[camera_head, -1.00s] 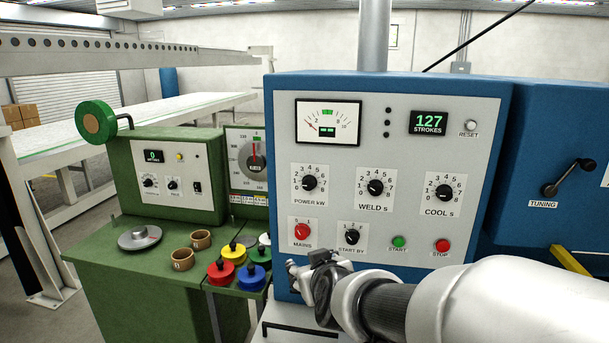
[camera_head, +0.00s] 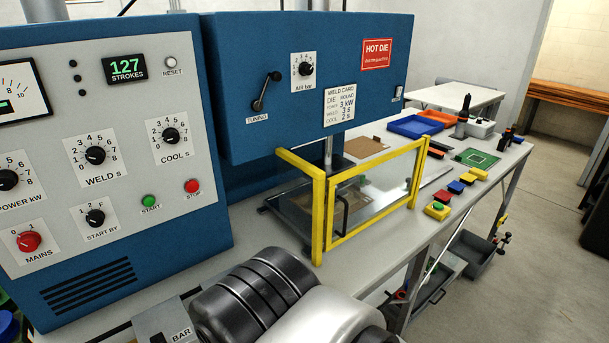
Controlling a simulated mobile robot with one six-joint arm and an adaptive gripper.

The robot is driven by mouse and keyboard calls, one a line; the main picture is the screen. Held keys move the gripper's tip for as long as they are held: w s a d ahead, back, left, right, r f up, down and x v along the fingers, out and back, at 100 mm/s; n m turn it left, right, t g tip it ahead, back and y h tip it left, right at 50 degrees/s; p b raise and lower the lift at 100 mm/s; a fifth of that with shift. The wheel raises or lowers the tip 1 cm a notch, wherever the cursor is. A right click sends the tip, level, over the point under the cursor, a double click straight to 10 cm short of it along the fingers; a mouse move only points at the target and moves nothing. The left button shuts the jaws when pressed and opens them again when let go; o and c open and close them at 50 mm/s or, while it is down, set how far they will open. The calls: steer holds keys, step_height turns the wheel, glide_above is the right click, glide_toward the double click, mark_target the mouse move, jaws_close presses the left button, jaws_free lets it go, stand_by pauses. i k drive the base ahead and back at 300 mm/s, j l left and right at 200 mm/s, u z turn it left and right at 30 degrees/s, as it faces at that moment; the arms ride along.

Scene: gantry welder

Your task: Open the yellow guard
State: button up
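The yellow guard (camera_head: 321,222) stands on the bench under the blue welder head (camera_head: 235,85). It is a yellow frame with a clear panel, and its front panel (camera_head: 372,195) stands upright across the front of the press area. A dark upright handle (camera_head: 341,215) shows near the panel's left side. Through the panel I see a brown sheet on the press bed. Part of my arm fills the bottom middle of the view, in front of the bench. My gripper is not in the picture.
The control panel (camera_head: 120,210) with dials and buttons stands at left. A bar box (camera_head: 168,322) sits at the bench's front edge. To the right lie several coloured blocks, a green board (camera_head: 477,158) and blue and orange trays (camera_head: 415,126). Floor is open at right.

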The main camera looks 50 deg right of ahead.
mark_target(329, 244)
steer(key=z, duration=2.05)
steer(key=i+l, duration=0.1)
steer(key=i, duration=0.5)
